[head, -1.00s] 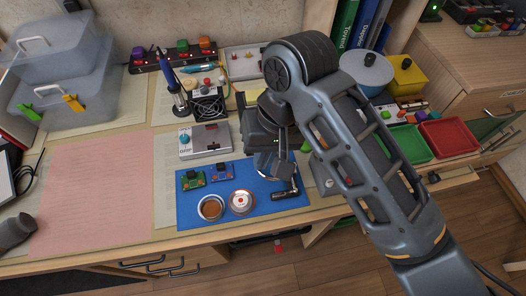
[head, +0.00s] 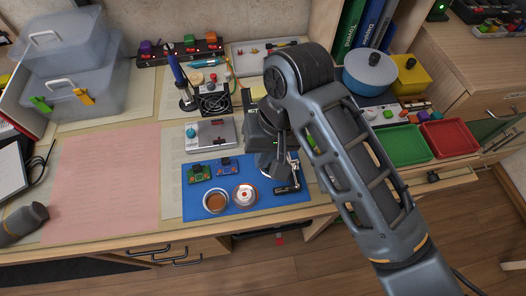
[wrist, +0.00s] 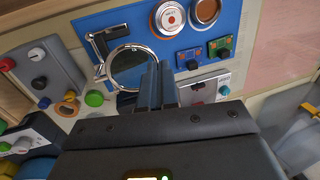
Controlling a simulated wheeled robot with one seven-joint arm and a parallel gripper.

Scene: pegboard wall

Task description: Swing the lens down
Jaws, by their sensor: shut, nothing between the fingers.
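The lens (wrist: 128,69) is a round glass in a shiny metal rim. It shows in the wrist view beside a metal bracket (wrist: 99,45) at the edge of the blue mat (wrist: 203,36). My gripper (wrist: 158,72) is shut and empty, with its fingertips at the right edge of the lens in that view. I cannot tell whether they touch the rim. In the head view my gripper (head: 276,166) is low over the right part of the mat and hides most of the lens. A dark metal stand part (head: 288,187) shows beside it.
A brown-filled dish (head: 216,201) and a white round piece (head: 244,195) lie on the mat, with small green and blue boards behind. A scale (head: 210,133) stands behind the mat. Green (head: 403,143) and red trays are at the right. The pink sheet (head: 105,185) is clear.

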